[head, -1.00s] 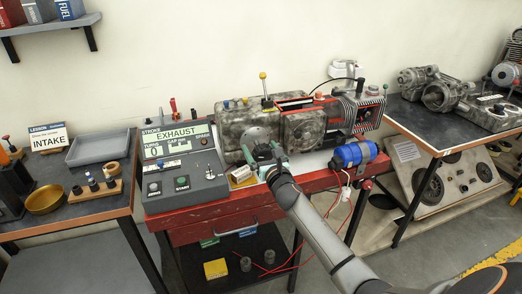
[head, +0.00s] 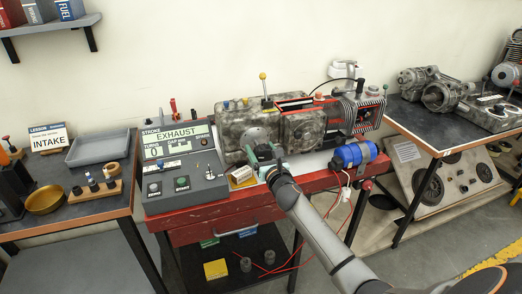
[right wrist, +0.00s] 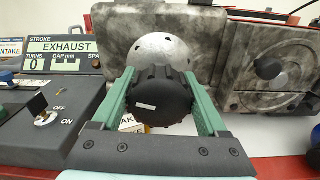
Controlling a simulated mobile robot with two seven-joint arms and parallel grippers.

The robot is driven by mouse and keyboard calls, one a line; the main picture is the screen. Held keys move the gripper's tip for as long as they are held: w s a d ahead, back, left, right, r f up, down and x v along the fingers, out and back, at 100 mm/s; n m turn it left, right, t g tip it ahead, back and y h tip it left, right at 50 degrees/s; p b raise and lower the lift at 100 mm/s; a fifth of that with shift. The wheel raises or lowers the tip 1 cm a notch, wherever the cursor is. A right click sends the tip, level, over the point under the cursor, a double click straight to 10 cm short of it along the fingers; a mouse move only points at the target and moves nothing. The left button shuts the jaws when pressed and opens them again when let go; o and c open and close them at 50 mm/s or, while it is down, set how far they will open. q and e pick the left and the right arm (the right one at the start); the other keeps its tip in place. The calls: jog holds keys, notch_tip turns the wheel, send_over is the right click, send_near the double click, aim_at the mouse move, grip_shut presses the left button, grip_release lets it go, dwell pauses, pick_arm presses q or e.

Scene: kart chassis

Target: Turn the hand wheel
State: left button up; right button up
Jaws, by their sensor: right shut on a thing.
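The hand wheel shows in the right wrist view as a black, ribbed round knob (right wrist: 160,97) in front of a silver disc (right wrist: 158,50) on the side of the grey mottled engine (head: 240,124). My right gripper (right wrist: 160,85) has its green fingers on either side of the knob and is shut on it. In the head view my right gripper (head: 264,153) hides most of the wheel. My left gripper is not in view.
The control box (head: 182,186) with its EXHAUST display (head: 180,134) stands left of the wheel. A blue cylinder (head: 354,154) lies to the right on the red bench (head: 215,205). A small labelled box (head: 241,177) sits close below the gripper.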

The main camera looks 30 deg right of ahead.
jog(key=shift+m, duration=0.3)
jog(key=m, duration=0.4)
jog(key=shift+m, duration=0.4)
jog(key=m, duration=0.4)
jog(key=shift+d+f, duration=0.1)
jog(key=m, duration=0.9)
jog(key=shift+f+m+p, duration=0.1)
jog(key=shift+m+p, duration=0.2)
jog(key=m, duration=0.3)
jog(key=shift+m+p, duration=0.3)
jog(key=m, duration=0.3)
jog(key=shift+m+p, duration=0.3)
jog(key=shift+p, duration=0.1)
jog(key=m+p, duration=0.1)
jog(key=m, duration=0.5)
jog(key=shift+f+m, duration=0.15)
jog(key=shift+m, duration=0.15)
